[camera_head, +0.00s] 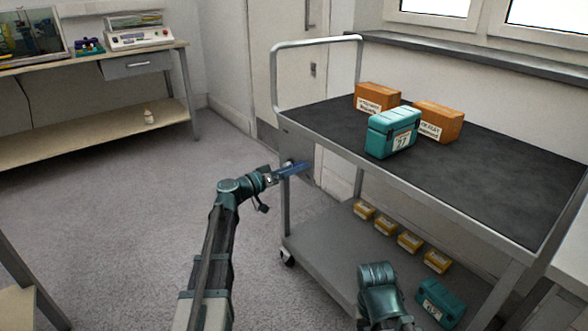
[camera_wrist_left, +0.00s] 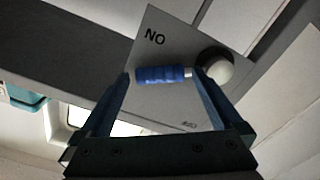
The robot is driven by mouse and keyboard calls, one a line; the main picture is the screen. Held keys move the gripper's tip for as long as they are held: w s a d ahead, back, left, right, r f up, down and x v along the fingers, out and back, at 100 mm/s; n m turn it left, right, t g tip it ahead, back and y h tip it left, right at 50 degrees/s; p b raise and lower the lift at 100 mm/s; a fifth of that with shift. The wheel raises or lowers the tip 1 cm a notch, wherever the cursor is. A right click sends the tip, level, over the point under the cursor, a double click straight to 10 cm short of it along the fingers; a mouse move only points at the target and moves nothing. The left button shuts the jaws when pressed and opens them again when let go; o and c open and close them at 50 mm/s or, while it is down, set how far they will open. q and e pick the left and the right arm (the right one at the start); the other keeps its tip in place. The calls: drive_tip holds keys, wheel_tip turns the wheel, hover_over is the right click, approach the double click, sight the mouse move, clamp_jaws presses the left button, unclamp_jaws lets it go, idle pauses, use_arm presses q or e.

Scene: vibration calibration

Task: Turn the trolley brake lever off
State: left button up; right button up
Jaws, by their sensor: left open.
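The trolley (camera_head: 340,152) stands at the right of the head view. At its near left end is a grey brake plate (camera_wrist_left: 180,35), whose lettering reads "NO" in the left wrist view; smaller marking below is unreadable. The brake lever has a blue grip (camera_wrist_left: 160,74) and a pale round knob (camera_wrist_left: 216,68) at its right end. My left gripper (camera_head: 298,168) is at this plate. In the left wrist view its fingers (camera_wrist_left: 162,78) are open, one near each end of the blue grip; contact cannot be told. Only part of my right arm shows, low in the head view.
A teal case (camera_head: 392,132) and two orange boxes (camera_head: 377,97) (camera_head: 438,121) stand on the trolley top. Several small yellow boxes and another teal case (camera_head: 440,302) are on its lower shelf. A bench (camera_head: 90,150) stands left; the floor between is clear.

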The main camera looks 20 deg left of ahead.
use_arm(q)
drive_tip(key=shift+w+d, duration=0.1)
drive_tip(key=shift+w, duration=0.05)
clamp_jaws()
idle(0.5)
